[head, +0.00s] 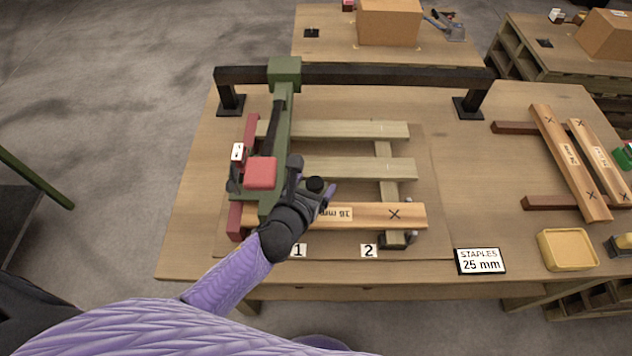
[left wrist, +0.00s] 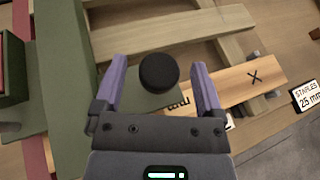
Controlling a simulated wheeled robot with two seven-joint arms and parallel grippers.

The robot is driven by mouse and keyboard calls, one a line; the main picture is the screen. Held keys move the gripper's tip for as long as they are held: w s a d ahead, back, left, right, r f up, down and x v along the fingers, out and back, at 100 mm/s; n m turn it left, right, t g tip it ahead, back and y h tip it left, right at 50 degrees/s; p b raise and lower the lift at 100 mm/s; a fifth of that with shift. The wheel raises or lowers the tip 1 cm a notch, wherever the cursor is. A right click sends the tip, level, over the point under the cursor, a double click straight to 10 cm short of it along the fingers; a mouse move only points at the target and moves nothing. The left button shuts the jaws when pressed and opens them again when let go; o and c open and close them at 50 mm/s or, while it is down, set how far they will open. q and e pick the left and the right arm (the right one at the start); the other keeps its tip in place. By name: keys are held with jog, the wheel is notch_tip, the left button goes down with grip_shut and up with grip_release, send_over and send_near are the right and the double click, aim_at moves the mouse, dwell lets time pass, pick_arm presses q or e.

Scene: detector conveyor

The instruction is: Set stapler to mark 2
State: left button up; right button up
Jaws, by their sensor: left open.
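The stapler is a green arm (head: 282,130) hung from a carriage (head: 285,70) on a black rail, with a red block (head: 260,173) on it. It stands over the left part of the wooden frame, left of mark 1 (head: 299,250). Mark 2 (head: 369,250) lies further right on the table's front edge. A black knob (left wrist: 159,72) sits on a green plate. My left gripper (head: 313,184) is open, its purple fingers on both sides of the knob in the left wrist view, with gaps visible. My right gripper is out of view.
Pale slats (head: 350,130) and a "16 mm" board (head: 375,214) lie across the frame. The black rail (head: 390,75) spans the table's back on two posts. A "STAPLES 25 mm" sign (head: 481,261) and a yellow tray (head: 565,250) stand right.

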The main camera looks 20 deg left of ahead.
pick_arm(q)
jog(key=shift+w+d+f, duration=0.1)
jog(key=shift+w+f, duration=0.1)
jog(key=shift+w, duration=0.35)
grip_shut()
